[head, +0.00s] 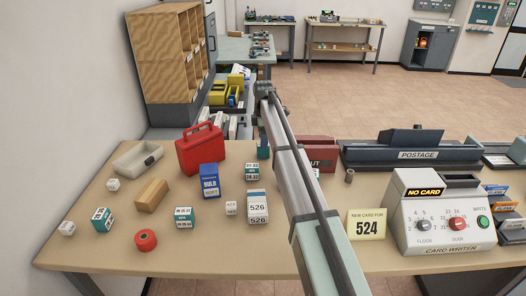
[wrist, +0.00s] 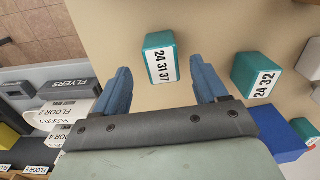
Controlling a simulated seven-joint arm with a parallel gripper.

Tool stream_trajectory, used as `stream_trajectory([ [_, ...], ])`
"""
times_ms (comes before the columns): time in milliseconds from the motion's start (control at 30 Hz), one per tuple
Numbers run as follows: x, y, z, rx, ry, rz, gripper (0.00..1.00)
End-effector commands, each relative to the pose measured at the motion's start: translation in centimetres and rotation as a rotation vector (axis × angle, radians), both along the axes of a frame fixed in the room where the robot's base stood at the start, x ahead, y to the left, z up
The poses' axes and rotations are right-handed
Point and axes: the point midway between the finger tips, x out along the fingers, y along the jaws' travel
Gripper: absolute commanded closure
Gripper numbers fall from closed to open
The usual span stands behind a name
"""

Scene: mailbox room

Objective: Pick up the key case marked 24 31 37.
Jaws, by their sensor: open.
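The key case marked 24 31 37 (wrist: 154,66) is a small teal block with a white label, in the upper middle of the wrist view. My gripper (wrist: 160,73) is open, with one blue finger on each side of the case. Visible gaps separate the fingers from it in this view, and nothing is held. I cannot tell the height of the fingertips above the table. A second teal case, reading 24 32 (wrist: 257,76), stands to the right.
A blue BUILD box (head: 209,181) and red case (head: 201,150) stand left of the arm, with a white 526 box (head: 258,207) nearer. The card writer (head: 444,222) and 524 sign (head: 366,225) stand right. Labelled floor slots (wrist: 55,110) lie left in the wrist view.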

Motion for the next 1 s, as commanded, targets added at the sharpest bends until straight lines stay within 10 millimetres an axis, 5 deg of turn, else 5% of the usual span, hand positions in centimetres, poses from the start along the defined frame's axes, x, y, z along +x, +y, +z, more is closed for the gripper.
stream_trajectory([
  [500, -0.3, 0.1, -5.1, 0.0, 0.001, -0.001, 0.28],
  [733, -0.3, 0.1, -5.2, 0.0, 0.0, 0.0, 0.28],
  [1000, -0.3, 0.1, -5.2, 0.0, 0.0, 0.0, 0.53],
])
